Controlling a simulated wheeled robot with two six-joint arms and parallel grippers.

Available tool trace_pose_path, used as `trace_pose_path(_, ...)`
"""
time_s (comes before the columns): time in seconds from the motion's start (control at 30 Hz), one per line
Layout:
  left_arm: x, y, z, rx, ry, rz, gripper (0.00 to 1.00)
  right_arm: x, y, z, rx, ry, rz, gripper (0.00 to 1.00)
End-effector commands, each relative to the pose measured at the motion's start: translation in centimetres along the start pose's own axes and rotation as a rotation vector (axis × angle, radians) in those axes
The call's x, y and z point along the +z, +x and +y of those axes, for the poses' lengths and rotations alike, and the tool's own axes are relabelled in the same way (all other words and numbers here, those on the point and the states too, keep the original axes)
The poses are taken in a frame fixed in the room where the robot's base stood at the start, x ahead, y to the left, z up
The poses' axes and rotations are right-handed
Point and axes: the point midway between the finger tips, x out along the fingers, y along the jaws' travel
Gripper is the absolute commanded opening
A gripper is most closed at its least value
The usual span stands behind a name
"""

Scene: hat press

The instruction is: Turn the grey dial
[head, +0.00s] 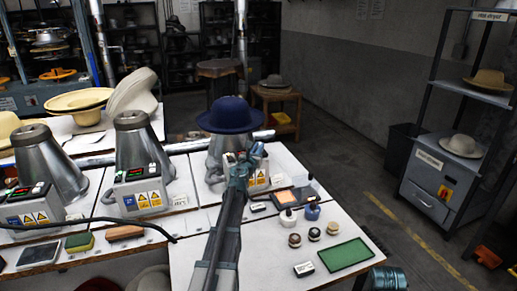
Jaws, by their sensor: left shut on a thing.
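My left gripper (243,168) is at the front of the rightmost control box (262,177), below the blue hat (232,117). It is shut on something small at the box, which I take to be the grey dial. The gripper covers the dial, so its shape and angle are hidden. The blue hat sits on a metal cone behind the box. The box has yellow warning labels on its right part.
Two more metal cones (143,140) with control boxes (141,193) stand to the left. A black cable crosses the bench at left.

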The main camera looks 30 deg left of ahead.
Motion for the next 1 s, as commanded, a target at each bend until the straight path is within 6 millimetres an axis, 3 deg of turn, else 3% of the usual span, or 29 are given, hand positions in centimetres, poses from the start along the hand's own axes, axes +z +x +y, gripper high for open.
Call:
trace_pose_path(0.4, 0.02, 0.04, 0.0, -0.031, 0.0, 0.0, 0.0, 0.0, -0.02, 0.0, 0.0, 0.0, 0.0, 0.0)
trace_pose_path(0.43, 0.02, 0.04, 0.0, -0.031, 0.0, 0.0, 0.15, 0.0, -0.02, 0.0, 0.0, 0.0, 0.0, 0.0)
trace_pose_path(0.6, 0.02, 0.03, 0.0, -0.03, 0.0, 0.0, 0.44, 0.0, -0.02, 0.01, 0.0, 0.0, 0.0, 0.0)
trace_pose_path(1.0, 0.01, -0.43, 0.01, -0.029, 0.0, 0.0, 0.44, 0.0, -0.01, 0.0, 0.0, 0.0, 0.0, 0.0)
